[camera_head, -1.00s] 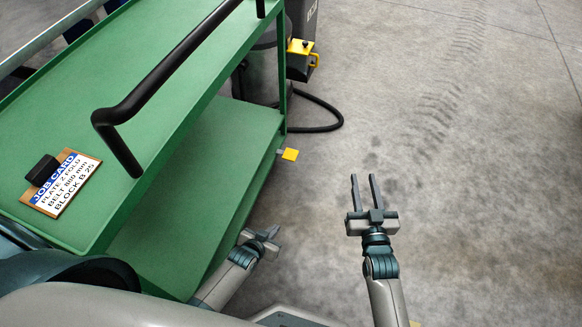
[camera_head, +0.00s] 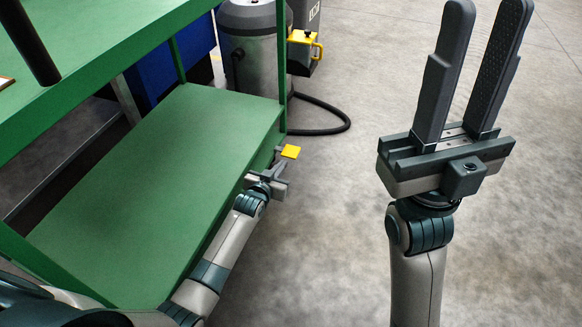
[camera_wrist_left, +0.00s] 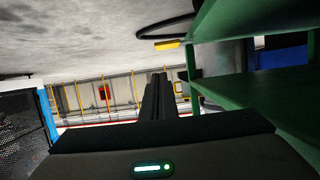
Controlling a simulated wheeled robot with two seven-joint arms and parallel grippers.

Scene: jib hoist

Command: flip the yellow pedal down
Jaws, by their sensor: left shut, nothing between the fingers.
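The yellow pedal (camera_head: 290,152) sticks out sideways from the lower edge of the green cart (camera_head: 150,190), near its far corner post. It looks roughly level, and it also shows in the left wrist view (camera_wrist_left: 167,45). My left gripper (camera_head: 279,170) is shut and empty, low beside the cart's lower shelf, just on the near side of the pedal. In the left wrist view its closed fingers (camera_wrist_left: 157,92) appear apart from the pedal; whether they are above or below its plate is hard to tell. My right gripper (camera_head: 488,15) is open and empty, raised over the floor at right.
A grey drum-shaped machine (camera_head: 250,45) with a black hose (camera_head: 335,125) stands behind the cart. A yellow-topped box (camera_head: 302,40) is beside it. The floor right of the cart is clear.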

